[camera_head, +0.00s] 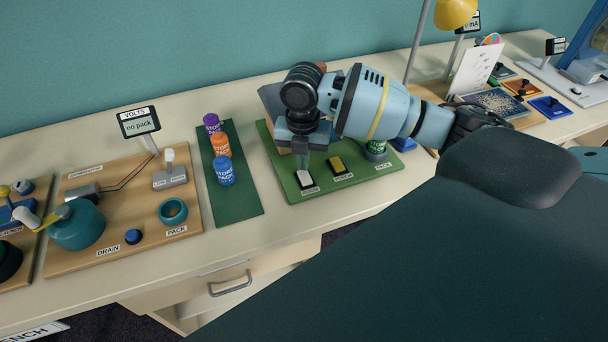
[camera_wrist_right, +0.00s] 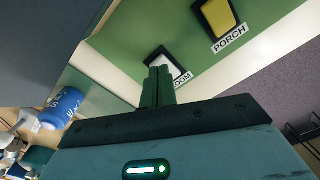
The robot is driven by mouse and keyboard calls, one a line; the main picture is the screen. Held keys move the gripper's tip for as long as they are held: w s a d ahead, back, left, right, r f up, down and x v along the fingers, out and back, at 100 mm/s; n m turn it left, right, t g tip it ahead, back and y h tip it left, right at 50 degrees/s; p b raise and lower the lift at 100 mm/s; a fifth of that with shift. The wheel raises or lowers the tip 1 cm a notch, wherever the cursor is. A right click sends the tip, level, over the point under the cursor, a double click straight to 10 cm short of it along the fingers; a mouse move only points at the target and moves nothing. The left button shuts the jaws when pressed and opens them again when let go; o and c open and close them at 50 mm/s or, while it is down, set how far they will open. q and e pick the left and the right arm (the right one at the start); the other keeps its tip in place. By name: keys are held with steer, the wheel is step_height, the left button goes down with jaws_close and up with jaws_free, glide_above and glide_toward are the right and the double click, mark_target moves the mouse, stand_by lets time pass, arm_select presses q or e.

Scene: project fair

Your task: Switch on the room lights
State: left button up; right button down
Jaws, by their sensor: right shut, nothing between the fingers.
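The green board (camera_head: 272,159) carries a white rocker switch (camera_head: 304,178) with a label partly readable as ROOM, and a yellow switch (camera_head: 337,165) labelled PORCH. My right gripper (camera_head: 303,160) points down just behind the white switch, shut and empty. In the right wrist view the shut fingers (camera_wrist_right: 158,88) overlap the white switch (camera_wrist_right: 168,60) and hide part of it and of its label. I cannot tell whether the fingertips touch it. The yellow switch (camera_wrist_right: 219,16) is clear of the fingers. My left gripper is not in view.
A green pack (camera_head: 376,149) stands in a PACK socket on the board's right, under my arm. A model partly hidden behind my gripper stands at the board's back. Purple (camera_head: 211,122), orange (camera_head: 220,145) and blue (camera_head: 224,171) packs stand on a dark green mat (camera_head: 238,190) to the left.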

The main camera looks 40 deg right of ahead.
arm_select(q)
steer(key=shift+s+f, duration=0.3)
arm_select(e)
steer(key=shift+f, duration=0.95)
steer(key=shift+s, duration=0.1)
steer(key=shift+r+p, duration=1.45)
steer(key=shift+r, duration=2.15)
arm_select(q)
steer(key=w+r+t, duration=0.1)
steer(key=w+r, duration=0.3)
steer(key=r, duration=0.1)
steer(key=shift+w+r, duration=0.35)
arm_select(e)
steer(key=shift+f, duration=0.1)
